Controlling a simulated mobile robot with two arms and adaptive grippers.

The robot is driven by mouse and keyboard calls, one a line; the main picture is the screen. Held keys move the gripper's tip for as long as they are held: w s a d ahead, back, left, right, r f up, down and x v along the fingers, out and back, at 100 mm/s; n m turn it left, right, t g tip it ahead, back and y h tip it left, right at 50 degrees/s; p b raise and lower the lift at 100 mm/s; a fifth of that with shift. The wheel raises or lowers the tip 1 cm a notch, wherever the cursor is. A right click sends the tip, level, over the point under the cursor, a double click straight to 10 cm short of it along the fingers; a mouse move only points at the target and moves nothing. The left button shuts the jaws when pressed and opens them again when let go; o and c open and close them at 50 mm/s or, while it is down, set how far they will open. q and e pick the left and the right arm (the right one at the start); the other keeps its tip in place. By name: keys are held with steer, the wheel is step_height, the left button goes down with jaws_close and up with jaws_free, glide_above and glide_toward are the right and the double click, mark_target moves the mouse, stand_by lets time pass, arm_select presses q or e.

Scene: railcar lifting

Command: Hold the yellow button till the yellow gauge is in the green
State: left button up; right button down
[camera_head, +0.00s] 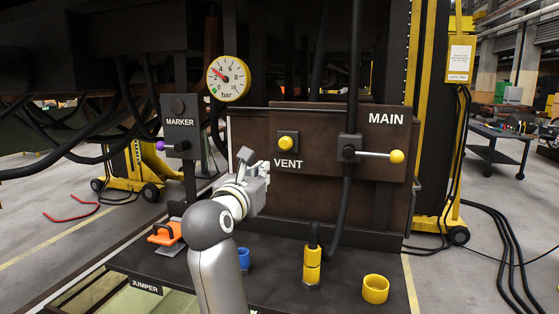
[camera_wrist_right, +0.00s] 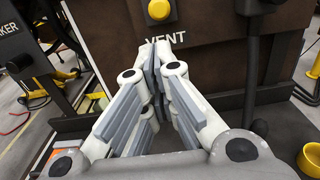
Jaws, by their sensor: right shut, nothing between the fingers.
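The round yellow button (camera_head: 285,144) sits on the brown panel above the word VENT. In the right wrist view the button (camera_wrist_right: 159,10) shows at the top edge, beyond my fingertips. The yellow-rimmed gauge (camera_head: 228,78), marked bar, stands above the panel's left end. Its red needle points up and left, near the 2. A small green band lies at the lower left of the dial, near 0, and the needle is away from it. My right gripper (camera_head: 262,168) is shut and empty, below and left of the button, apart from it. My left gripper is not in view.
A lever with a yellow knob (camera_head: 396,156) juts out under MAIN, and a purple-knobbed lever (camera_head: 161,145) under MARKER. On the bench (camera_head: 269,277) are an orange-handled piece (camera_head: 164,233), a blue cup (camera_head: 243,258), a yellow connector (camera_head: 312,265) and a yellow ring (camera_head: 375,289).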

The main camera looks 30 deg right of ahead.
stand_by(0.3)
steer(key=p, duration=0.5)
glide_toward(285, 144)
steer(key=w+d+f, duration=0.3)
steer(key=w+d, duration=0.1)
steer(key=shift+x, duration=0.85)
steer(key=shift+f, duration=0.15)
steer(key=shift+w+d, duration=0.45)
steer(key=shift+d, duration=0.05)
steer(key=shift+d+r, duration=0.1)
steer(key=shift+r, duration=0.4)
